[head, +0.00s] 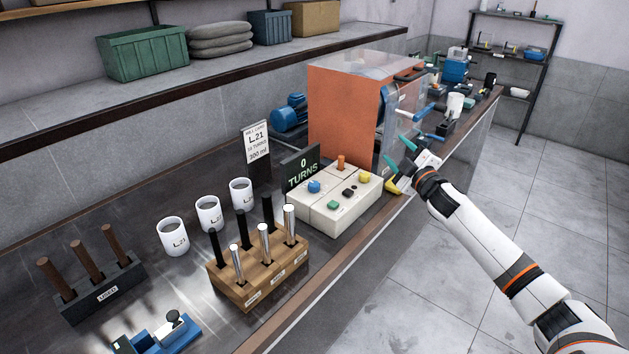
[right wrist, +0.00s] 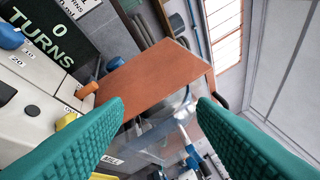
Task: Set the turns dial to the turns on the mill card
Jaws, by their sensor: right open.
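The mill card (head: 256,143) stands upright behind the cups; it reads L21 and 300 ml, and its turns line is too small to read surely. The black turns display (head: 302,168) shows 0 TURNS. In front of it, the cream control box (head: 338,207) carries a blue knob (head: 314,186), a green one, a black one, a yellow one (head: 364,177) and an orange peg (head: 341,162). In the right wrist view the blue knob (right wrist: 10,38) has marks 10 and 20 beside it. My right gripper (head: 399,154) is open and empty, right of the box, touching no knob. My left gripper is out of view.
An orange mill housing (head: 345,115) with a clear cover stands behind the box. A wooden rod rack (head: 258,267), white cups (head: 209,214) and a dark rod block (head: 105,290) stand to the left. The floor right of the bench is clear.

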